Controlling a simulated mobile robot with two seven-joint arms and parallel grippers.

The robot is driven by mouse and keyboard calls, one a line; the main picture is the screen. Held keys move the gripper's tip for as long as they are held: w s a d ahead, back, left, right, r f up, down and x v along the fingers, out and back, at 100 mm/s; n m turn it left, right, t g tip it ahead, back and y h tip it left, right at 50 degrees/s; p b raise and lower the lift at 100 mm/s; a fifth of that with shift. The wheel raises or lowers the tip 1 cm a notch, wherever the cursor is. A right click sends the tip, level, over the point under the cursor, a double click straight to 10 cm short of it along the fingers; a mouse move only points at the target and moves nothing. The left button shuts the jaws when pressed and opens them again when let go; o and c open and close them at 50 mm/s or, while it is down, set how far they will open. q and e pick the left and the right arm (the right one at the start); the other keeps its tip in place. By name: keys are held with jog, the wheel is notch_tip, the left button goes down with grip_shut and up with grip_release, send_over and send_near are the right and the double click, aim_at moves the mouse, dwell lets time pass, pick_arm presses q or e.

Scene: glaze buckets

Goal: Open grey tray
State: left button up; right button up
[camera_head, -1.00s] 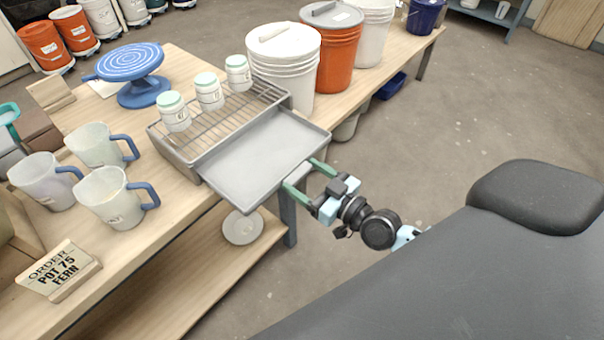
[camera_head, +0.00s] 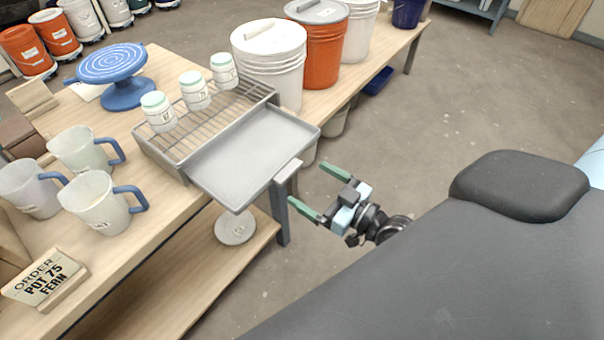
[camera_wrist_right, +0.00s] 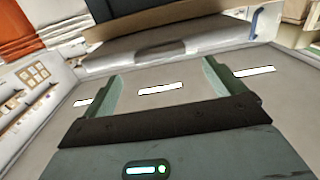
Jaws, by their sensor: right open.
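The grey tray (camera_head: 250,155) is slid out from under the wire rack (camera_head: 205,118) and juts past the table's front edge. Its inside is empty and flat. A small handle (camera_head: 288,171) sits on its outer edge. My right gripper (camera_head: 306,188) is open and empty, a short gap away from the handle, with its green fingers toward the tray. The right wrist view shows the two fingers (camera_wrist_right: 160,85) apart with nothing between them. My left gripper is not in view.
Lidded white jars (camera_head: 195,90) stand on the rack. A white bucket (camera_head: 270,65) and an orange bucket (camera_head: 320,45) stand behind the tray. Jugs with blue handles (camera_head: 98,200) stand at left, near an order sign (camera_head: 45,281).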

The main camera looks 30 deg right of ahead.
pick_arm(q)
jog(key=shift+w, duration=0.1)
pick_arm(e)
jog(key=v, duration=0.2)
jog(key=shift+s+d, duration=0.15)
jog(key=shift+s, duration=0.2)
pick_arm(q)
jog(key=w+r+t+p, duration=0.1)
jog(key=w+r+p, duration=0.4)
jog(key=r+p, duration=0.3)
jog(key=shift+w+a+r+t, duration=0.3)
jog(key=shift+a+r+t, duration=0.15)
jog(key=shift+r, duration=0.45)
pick_arm(e)
jog(key=s+a+f+g+h, duration=0.1)
jog(key=s+f, duration=0.3)
jog(key=s, duration=0.4)
jog(key=s+a+f+m+g+h, duration=0.1)
jog(key=s+a+f+g, duration=0.2)
jog(key=s, duration=0.5)
jog(key=s+a+f+m+g+h, duration=0.1)
jog(key=s+f+g, duration=0.3)
jog(key=s, duration=0.4)
jog(key=shift+a+f+h, duration=0.45)
jog(key=shift+a+h, duration=0.15)
